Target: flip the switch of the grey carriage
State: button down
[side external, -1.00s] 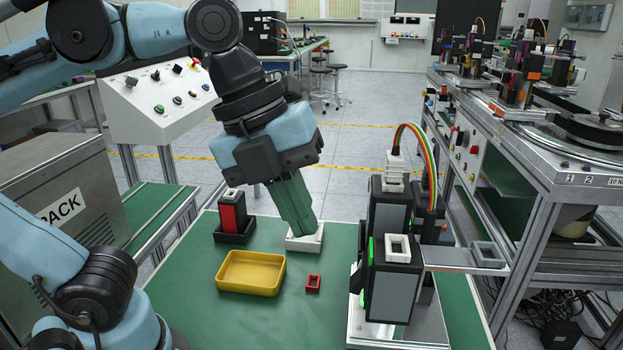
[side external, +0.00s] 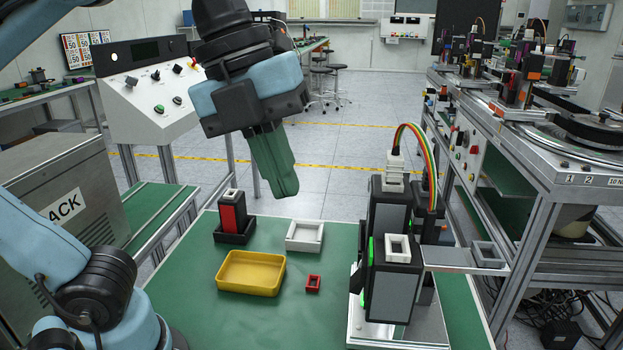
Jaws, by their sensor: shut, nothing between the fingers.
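My gripper (side external: 286,192) is shut and empty. It hangs in the air above the far edge of the green table, above and behind a small white open-topped block (side external: 304,236). A black module with a grey face (side external: 390,295) stands upright at the front right, with a white-rimmed rectangular piece (side external: 398,247) on its top. A similar black-and-grey module (side external: 390,218) stands behind it, with green lit strips between them. I cannot tell for sure which part is the grey carriage or its switch. My gripper is well left of both modules and touches neither.
A yellow tray (side external: 251,286) and a small red block (side external: 313,284) lie on the green table (side external: 225,318). A red-and-black block (side external: 233,215) stands in a black holder. A grey bracket (side external: 462,259) juts right from the modules. Coloured wires (side external: 420,132) arch above them.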

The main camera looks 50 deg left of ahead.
aim_at(359, 273)
jog(key=shift+f, duration=0.2)
jog(key=w+d+r+x, duration=0.1)
jog(key=w+d+x, duration=0.1)
jog(key=x, duration=1)
